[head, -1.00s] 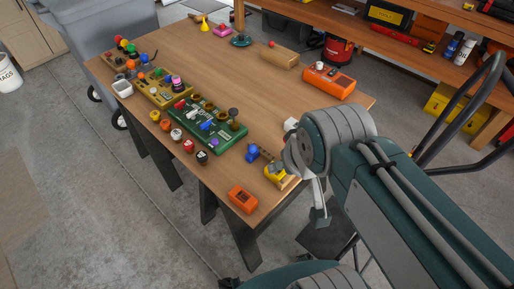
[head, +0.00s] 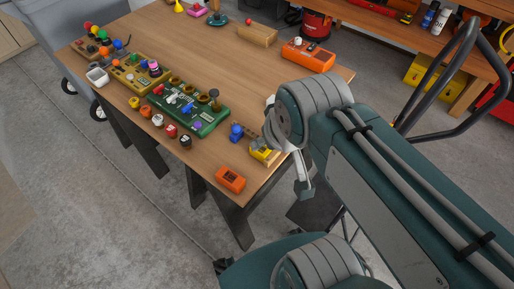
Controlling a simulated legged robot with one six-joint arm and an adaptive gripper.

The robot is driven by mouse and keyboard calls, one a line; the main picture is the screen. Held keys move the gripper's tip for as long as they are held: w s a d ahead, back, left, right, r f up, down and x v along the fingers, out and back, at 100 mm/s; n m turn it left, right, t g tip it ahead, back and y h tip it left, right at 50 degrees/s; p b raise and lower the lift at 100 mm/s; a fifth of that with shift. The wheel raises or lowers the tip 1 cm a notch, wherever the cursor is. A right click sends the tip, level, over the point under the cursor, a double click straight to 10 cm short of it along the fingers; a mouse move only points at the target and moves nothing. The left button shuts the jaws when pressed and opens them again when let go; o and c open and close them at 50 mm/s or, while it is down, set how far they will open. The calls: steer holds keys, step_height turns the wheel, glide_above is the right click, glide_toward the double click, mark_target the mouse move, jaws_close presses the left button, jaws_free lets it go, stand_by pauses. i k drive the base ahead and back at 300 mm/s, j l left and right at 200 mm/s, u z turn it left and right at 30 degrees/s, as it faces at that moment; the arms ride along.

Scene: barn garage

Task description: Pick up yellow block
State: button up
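A small yellow block (head: 264,150) sits at the near right edge of the wooden table (head: 232,60), on or against a light wooden piece. My gripper (head: 290,162) is right beside the yellow block, on its right side. One grey finger hangs down past the table edge. The rest of the gripper is partly hidden by my wrist, so I cannot tell whether the fingers are apart or whether they touch the block.
A blue piece (head: 237,131) stands just left of the yellow block, and an orange box (head: 230,179) lies near the front corner. A green board (head: 190,108) with knobs is further left. The table's middle is mostly clear. A black tubular handle (head: 448,85) stands at right.

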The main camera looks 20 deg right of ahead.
mark_target(262, 153)
steer(key=i+j+z, duration=0.15)
steer(key=j+z, duration=0.85)
steer(key=j, duration=0.25)
steer(key=k+j+z, duration=0.1)
steer(key=j+z, duration=0.35)
steer(key=j, duration=0.2)
